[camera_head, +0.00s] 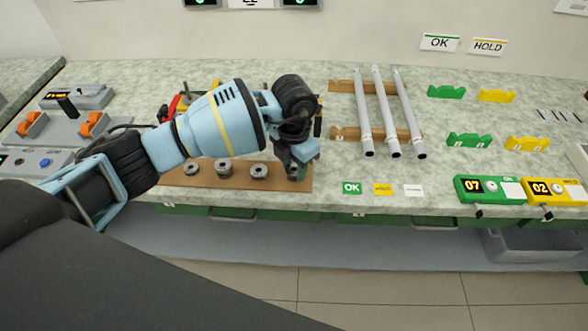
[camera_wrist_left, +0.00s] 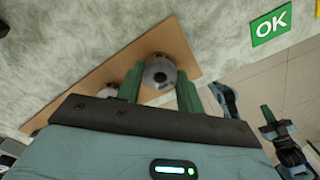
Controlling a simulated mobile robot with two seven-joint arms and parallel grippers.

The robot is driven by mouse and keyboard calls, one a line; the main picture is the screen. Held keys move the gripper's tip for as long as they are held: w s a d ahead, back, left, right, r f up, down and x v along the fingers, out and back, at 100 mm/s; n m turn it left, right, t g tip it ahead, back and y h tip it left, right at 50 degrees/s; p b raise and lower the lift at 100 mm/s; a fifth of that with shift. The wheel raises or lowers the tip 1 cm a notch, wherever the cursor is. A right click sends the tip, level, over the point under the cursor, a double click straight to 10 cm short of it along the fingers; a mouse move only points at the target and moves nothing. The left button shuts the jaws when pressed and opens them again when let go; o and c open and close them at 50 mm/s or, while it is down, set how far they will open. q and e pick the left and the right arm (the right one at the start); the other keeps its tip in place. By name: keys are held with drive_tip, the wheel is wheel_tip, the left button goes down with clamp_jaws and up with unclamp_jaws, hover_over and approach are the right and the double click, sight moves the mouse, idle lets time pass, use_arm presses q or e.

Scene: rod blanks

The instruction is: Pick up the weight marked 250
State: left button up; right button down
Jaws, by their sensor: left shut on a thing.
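My left gripper (camera_head: 297,170) reaches down at the right end of a wooden board (camera_head: 240,184). In the left wrist view, its green fingers (camera_wrist_left: 159,78) are shut on a round grey metal weight (camera_wrist_left: 160,70), one finger on each side. The weight is at the board's end; I cannot tell whether it still touches the board. The gripper mostly hides it in the head view. More weights stand in a row to the left: one (camera_head: 259,171), one (camera_head: 224,167) and one (camera_head: 192,167). Their markings are too small to read.
Three grey rods (camera_head: 386,110) lie on wooden supports right of the arm. Green (camera_head: 469,140) and yellow (camera_head: 527,143) rests stand further right. Small cards, including a green OK card (camera_head: 352,188), lie near the front edge. Red-handled equipment (camera_head: 174,106) stands behind the arm.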

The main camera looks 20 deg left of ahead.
use_arm(q)
drive_tip(key=shift+r, duration=0.15)
drive_tip(key=shift+r, duration=0.65)
wheel_tip(320, 180, up, 2)
drive_tip(key=shift+r, duration=0.2)
drive_tip(key=s+d+r+b, duration=0.1)
drive_tip(key=s+d, duration=0.7)
drive_tip(key=d, duration=0.5)
drive_tip(key=shift+s+d, duration=0.2)
drive_tip(key=shift+s, duration=0.2)
